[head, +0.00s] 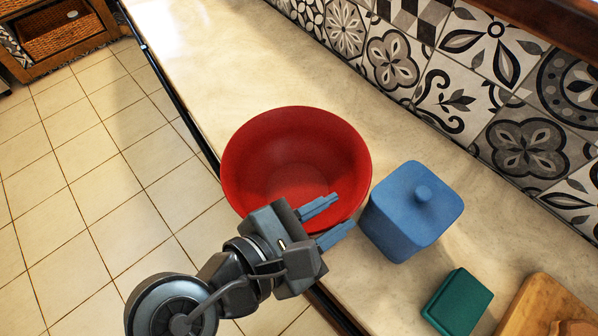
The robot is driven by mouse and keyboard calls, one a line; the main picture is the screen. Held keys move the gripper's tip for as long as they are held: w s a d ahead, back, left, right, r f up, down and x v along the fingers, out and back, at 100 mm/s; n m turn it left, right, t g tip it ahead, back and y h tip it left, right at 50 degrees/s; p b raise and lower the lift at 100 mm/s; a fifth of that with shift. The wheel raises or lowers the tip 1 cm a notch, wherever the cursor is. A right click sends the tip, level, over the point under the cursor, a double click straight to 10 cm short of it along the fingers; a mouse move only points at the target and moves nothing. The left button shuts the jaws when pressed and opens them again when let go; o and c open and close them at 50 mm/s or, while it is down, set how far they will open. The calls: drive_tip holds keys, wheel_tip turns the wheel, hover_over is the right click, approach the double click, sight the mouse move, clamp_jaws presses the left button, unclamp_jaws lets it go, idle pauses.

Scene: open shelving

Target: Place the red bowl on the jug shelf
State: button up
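The red bowl (297,150) is large and round, and appears upright on the pale counter (205,60) close to its front edge. My gripper (344,211) is at the bowl's near right side. Its two blue fingers are apart, with a visible gap between them. The upper finger overlaps the inside of the bowl in the picture, and the lower one shows by the outside of the rim. I cannot tell whether the fingers touch the bowl. My gripper hides part of the bowl's near side. No jug or jug shelf is visible.
A blue lidded canister (413,211) stands just right of the bowl. A green box (457,301) and a wooden board (553,310) lie farther right. A patterned tile wall (440,85) backs the counter. The counter beyond the bowl is clear. A wooden unit with baskets (62,40) stands far left.

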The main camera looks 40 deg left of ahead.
clamp_jaws()
